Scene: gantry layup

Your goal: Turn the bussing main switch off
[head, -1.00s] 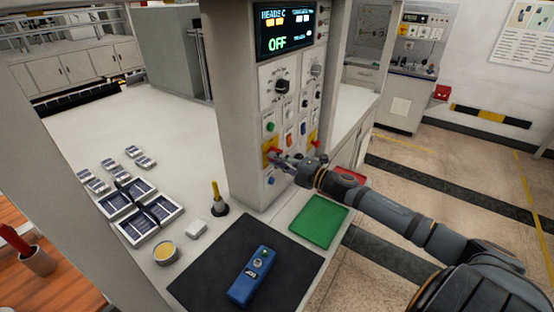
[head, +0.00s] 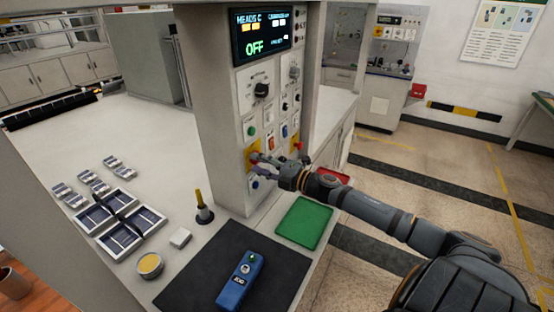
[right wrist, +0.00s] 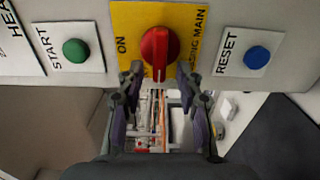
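The bussing main switch is a red rotary knob (right wrist: 160,48) on a yellow plate (right wrist: 124,20) marked ON and BUSSING MAIN in the right wrist view. Its grip bar runs roughly up and down there. In the head view the yellow plate (head: 251,158) is low on the panel and the knob is mostly hidden by my fingers. My right gripper (right wrist: 160,82) is open, one finger on each side just below the knob; it also shows at the panel in the head view (head: 258,164). I cannot tell whether it touches the knob. My left gripper is out of view.
A green START button (right wrist: 76,51) and blue RESET button (right wrist: 257,56) flank the switch. The display (head: 262,36) reads OFF. A green mat (head: 304,222), a dark mat (head: 206,262) with a blue handheld device (head: 241,281), and solar cell trays (head: 121,238) lie on the bench.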

